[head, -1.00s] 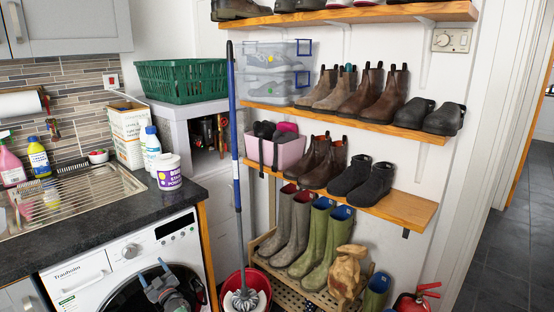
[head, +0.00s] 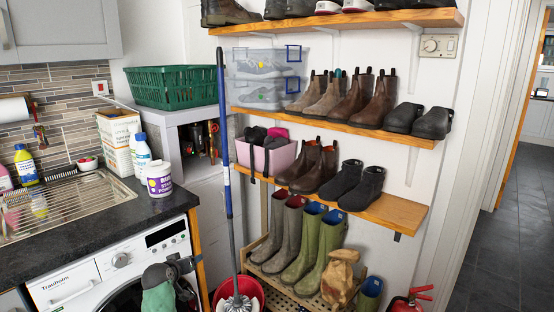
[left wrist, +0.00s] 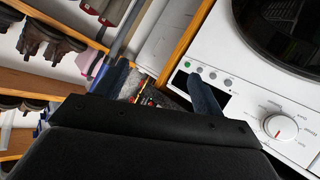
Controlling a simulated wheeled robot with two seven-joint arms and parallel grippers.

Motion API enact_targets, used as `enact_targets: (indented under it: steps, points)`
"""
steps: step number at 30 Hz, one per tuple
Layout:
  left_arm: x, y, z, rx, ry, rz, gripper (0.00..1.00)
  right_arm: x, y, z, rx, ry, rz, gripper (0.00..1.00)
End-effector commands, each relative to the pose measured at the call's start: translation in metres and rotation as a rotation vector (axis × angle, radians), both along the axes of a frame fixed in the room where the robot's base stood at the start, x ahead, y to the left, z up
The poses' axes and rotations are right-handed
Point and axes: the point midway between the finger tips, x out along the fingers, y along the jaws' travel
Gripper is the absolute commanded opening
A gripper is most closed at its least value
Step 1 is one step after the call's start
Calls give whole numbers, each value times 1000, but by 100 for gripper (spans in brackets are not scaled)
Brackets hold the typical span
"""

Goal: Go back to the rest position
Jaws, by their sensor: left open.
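My left gripper (head: 184,265) is low in the head view, in front of the washing machine (head: 110,265). Its fingers point right, towards the wooden edge of the worktop. In the left wrist view the gripper (left wrist: 158,82) has its two blue-grey fingers well apart, with nothing between them. The washing machine's panel (left wrist: 245,110) lies beside one finger there. My right gripper is in neither view. Grey wellies (head: 283,235) and green wellies (head: 316,246) stand upright on the low slatted rack (head: 290,289).
A blue-handled mop (head: 226,150) stands in a red bucket (head: 255,295) just right of my gripper. A brown crumpled thing (head: 341,276) and a single green welly (head: 370,295) are at the rack's right. Shelves (head: 405,212) hold boots above.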

Motion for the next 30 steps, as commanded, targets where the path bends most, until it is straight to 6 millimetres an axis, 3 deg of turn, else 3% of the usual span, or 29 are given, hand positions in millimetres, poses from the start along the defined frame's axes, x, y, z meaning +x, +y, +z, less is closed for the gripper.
enact_targets:
  steps: [6,15,23,30]
  points:
    - [-109,-51,-9,98,250,-106,69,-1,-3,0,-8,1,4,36]
    - [-251,-102,-31,225,456,-207,69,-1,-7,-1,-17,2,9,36]
    - [-348,-137,-49,284,511,-289,69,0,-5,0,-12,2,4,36]
    - [-433,-164,-82,290,597,-376,69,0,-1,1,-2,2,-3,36]
